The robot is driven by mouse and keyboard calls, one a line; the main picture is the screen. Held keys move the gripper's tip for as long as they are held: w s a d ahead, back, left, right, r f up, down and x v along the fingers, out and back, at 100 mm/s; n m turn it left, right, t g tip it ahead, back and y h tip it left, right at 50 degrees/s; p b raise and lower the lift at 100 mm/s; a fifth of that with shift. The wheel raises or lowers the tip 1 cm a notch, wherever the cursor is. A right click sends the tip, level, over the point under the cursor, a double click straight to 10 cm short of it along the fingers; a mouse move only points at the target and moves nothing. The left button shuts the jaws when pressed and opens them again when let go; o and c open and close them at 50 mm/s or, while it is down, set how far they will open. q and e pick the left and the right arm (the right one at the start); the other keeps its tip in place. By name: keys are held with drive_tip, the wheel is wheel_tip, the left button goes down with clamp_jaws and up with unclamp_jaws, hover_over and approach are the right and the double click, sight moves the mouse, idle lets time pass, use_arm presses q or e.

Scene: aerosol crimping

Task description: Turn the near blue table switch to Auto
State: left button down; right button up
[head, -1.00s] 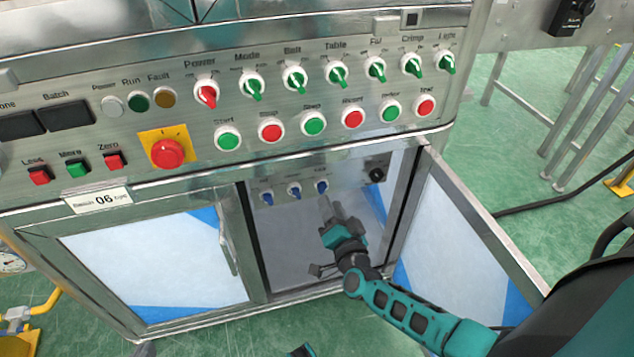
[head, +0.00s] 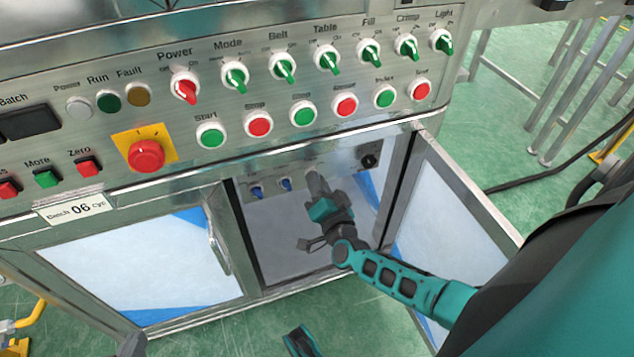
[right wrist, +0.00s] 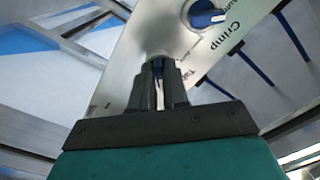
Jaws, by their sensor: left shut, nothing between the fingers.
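The blue switches sit on a small panel inside the open cabinet. Two of them, a left one (head: 256,191) and a middle one (head: 286,184), show in the head view; my right gripper (head: 318,185) covers the third. In the right wrist view its fingers (right wrist: 160,85) stand on either side of a blue knob (right wrist: 157,67) and look closed on it. A partly hidden label starting "Ta" is beside it. A teal and dark part of my left gripper (head: 300,341) shows at the bottom edge, low and away from the panel.
A blue Crimp switch (right wrist: 206,15) is next to the held knob. A black knob (head: 369,160) is on the inner panel. Green-handled switches (head: 328,61) line the upper panel.

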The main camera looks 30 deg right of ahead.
clamp_jaws()
use_arm(q)
drive_tip(key=shift+r, duration=0.15)
drive_tip(key=shift+s+a+r+y+p, duration=0.15)
drive_tip(key=shift+a+r+p, duration=0.4)
drive_tip(key=shift+p, duration=0.9)
drive_tip(key=shift+s+a+r+y+p, duration=0.25)
drive_tip(key=shift+r+p, duration=0.45)
drive_tip(key=shift+p, duration=0.75)
use_arm(e)
drive_tip(key=shift+n, duration=9)
use_arm(q)
drive_tip(key=shift+w, duration=0.1)
